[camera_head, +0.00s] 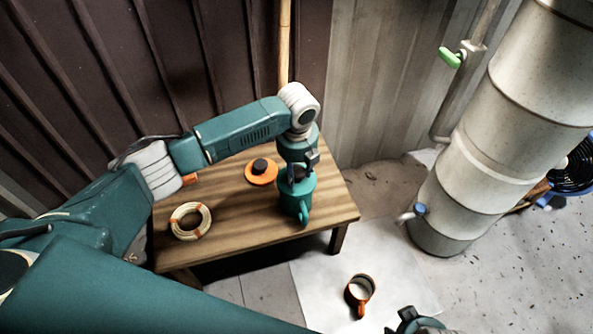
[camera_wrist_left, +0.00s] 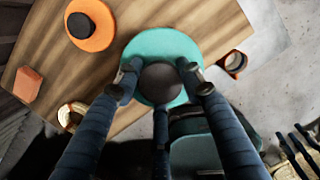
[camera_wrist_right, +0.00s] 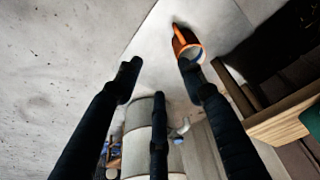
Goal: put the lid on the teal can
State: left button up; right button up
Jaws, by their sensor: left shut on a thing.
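The teal can (camera_head: 296,200) stands upright near the right end of the wooden table, its handle facing the front. My left gripper (camera_head: 301,170) is directly over it, pointing down. In the left wrist view its fingers (camera_wrist_left: 160,70) are shut around the dark round knob of the teal lid (camera_wrist_left: 148,45). The lid is over the can's top and hides its opening; I cannot tell whether it rests on the rim or hovers just above. My right gripper (camera_wrist_right: 160,68) is open and empty, away from the table at lower right in the head view (camera_head: 416,322).
An orange lid with a black knob (camera_head: 261,178) and a rattan coil (camera_head: 176,222) lie on the wooden table (camera_head: 245,222). An orange mug (camera_head: 359,292) stands on a pale floor sheet. A large pale cylinder (camera_head: 450,205) stands at the right. Floor in front is mostly clear.

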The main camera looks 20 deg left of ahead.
jog(key=shift+f, duration=0.1)
jog(key=shift+s+f, duration=0.35)
jog(key=shift+f, duration=0.4)
pick_arm(q)
jog(key=shift+p, duration=0.3)
pick_arm(e)
jog(key=shift+w+f, duration=0.1)
jog(key=shift+f, duration=0.25)
jog(key=shift+s+f, duration=0.25)
jog(key=shift+f, duration=0.1)
jog(key=shift+f, duration=0.3)
pick_arm(q)
jog(key=shift+f, duration=0.25)
pick_arm(e)
jog(key=shift+w+r, duration=0.1)
jog(key=shift+r, duration=0.2)
pick_arm(q)
jog(key=shift+f, duration=0.1)
pick_arm(e)
jog(key=shift+w+r, duration=0.15)
jog(key=shift+r, duration=0.1)
